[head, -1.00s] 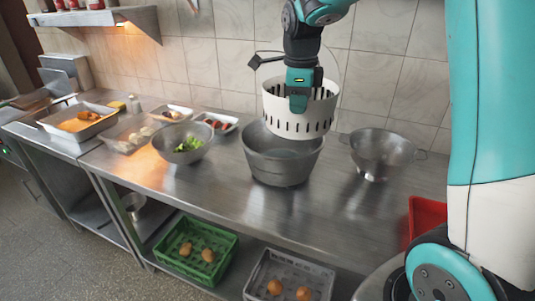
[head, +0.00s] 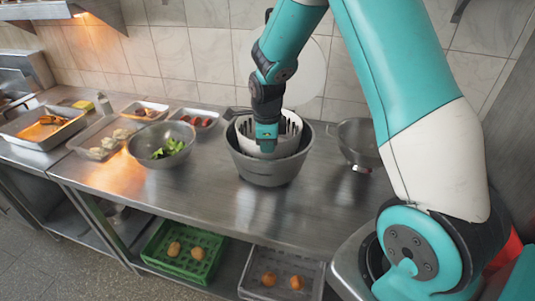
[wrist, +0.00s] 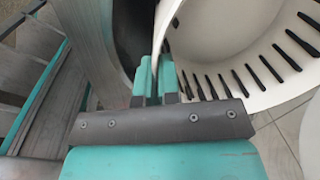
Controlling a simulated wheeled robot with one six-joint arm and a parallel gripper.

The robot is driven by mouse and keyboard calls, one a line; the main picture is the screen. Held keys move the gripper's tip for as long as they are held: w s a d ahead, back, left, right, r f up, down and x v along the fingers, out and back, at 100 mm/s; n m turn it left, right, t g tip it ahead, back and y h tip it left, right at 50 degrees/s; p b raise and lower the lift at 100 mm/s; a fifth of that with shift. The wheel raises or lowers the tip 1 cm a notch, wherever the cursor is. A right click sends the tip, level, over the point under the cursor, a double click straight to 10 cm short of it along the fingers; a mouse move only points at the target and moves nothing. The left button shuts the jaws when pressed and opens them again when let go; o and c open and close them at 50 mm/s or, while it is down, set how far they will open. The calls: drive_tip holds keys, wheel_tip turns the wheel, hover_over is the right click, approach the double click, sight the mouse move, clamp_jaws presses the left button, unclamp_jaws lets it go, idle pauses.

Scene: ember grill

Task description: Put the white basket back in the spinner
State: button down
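The white slotted basket (head: 291,127) sits partly inside the grey spinner bowl (head: 267,176) on the steel counter. Its upper wall stands above the bowl's rim, and its lower part is hidden by the bowl and my gripper. I cannot tell whether it rests on the bottom. My gripper (head: 266,147) points down at the basket's near left side. In the wrist view, the teal fingers of my gripper (wrist: 156,75) are closed on either side of the rim of the basket (wrist: 212,75). The dark inside of the bowl (wrist: 132,35) shows beside it.
A steel bowl of greens (head: 162,144) stands to the left, with small food trays behind it. A colander (head: 358,140) stands to the right. A clear round lid (head: 304,75) is behind, against the tiles. The counter front is free. Crates (head: 183,250) sit below.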

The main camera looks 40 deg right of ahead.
drive_tip(key=shift+f+p, duration=0.45)
drive_tip(key=shift+f, duration=1.9)
drive_tip(key=shift+f, duration=0.15)
drive_tip(key=c, duration=1.6)
unclamp_jaws()
